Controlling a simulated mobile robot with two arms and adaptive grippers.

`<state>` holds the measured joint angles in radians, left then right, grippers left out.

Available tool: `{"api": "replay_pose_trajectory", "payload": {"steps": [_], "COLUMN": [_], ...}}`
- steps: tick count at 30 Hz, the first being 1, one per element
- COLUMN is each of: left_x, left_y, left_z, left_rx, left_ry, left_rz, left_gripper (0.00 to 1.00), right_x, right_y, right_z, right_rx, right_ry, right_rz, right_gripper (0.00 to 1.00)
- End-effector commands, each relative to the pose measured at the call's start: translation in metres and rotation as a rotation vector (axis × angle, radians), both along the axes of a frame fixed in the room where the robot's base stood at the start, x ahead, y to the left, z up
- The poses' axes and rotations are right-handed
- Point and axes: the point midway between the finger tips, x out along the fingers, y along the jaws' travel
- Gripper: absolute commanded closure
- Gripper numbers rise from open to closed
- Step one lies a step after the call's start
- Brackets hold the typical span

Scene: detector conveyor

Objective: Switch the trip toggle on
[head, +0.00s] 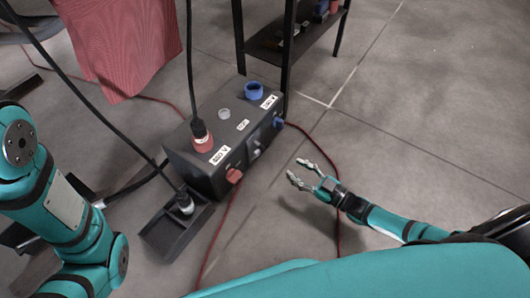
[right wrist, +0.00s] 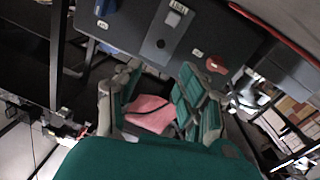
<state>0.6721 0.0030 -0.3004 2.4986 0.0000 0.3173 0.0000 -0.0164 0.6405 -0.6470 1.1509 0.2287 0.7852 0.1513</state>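A dark control box (head: 183,157) stands on the floor in the middle of the head view. Its front has a small grey plate (head: 254,150) between a red connector (head: 234,175) and a blue connector (head: 278,123).
A black tray (head: 176,230) holds another plug (head: 185,203). A black shelf (head: 290,40) stands behind. Red cables cross the floor; the right floor is clear.

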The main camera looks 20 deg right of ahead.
Motion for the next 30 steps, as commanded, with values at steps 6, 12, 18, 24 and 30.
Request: {"api": "replay_pose_trajectory", "payload": {"steps": [6,12,18,24,30], "left_x": [-0.006,-0.005,-0.005,-0.005,-0.005], "left_y": [0.000,0.000,-0.001,-0.001,-0.001], "left_z": [-0.021,-0.042,-0.055,-0.058,-0.057], "left_rx": [0.001,0.001,0.002,0.002,0.002], "left_ry": [-0.015,-0.014,-0.014,-0.015,-0.015], "left_rz": [0.001,0.001,0.001,0.001,0.001], "left_gripper": [1.00,1.00,1.00,1.00,1.00], "right_x": [0.042,0.077,0.100,0.108,0.109], "right_y": [0.028,0.050,0.065,0.071,0.071], "right_z": [-0.004,-0.005,-0.003,-0.001,-0.001], "right_rx": [0.002,0.000,-0.001,-0.001,-0.001], "right_ry": [-0.003,-0.002,-0.001,0.001,0.001], "right_rz": [0.001,0.000,0.000,-0.001,-0.001], "right_gripper": [0.60,0.60,0.60,0.60,0.60]}}
